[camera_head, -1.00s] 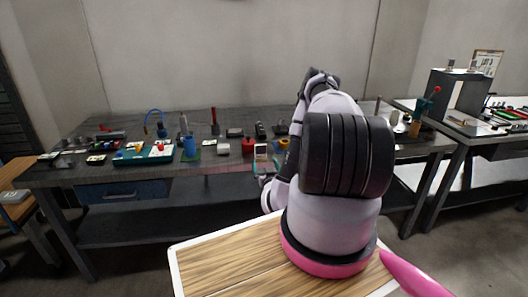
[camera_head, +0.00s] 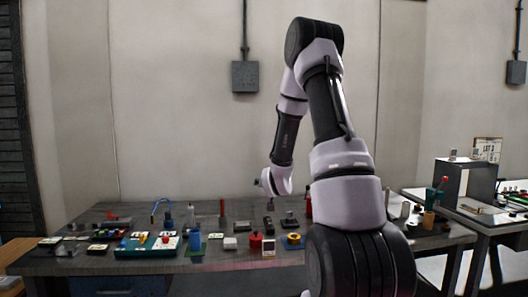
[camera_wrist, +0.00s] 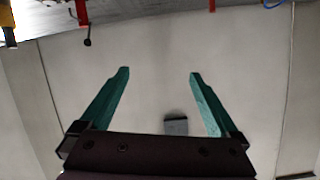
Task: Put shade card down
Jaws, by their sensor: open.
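A small pale card with a dark panel, which looks like the shade card (camera_head: 268,248), stands at the front edge of the dark workbench (camera_head: 225,262) in the head view. Nothing holds it. My gripper (camera_wrist: 159,74) is open, with two teal fingers spread apart and nothing between them in the wrist view. In the head view my gripper (camera_head: 258,182) is small and partly hidden by my wrist, raised above the back of the bench and well clear of the card. The card is not recognisable in the wrist view.
A teal tray (camera_head: 148,246) and a blue cylinder (camera_head: 195,241) are further left. The wall (camera_wrist: 155,50) fills most of the wrist view.

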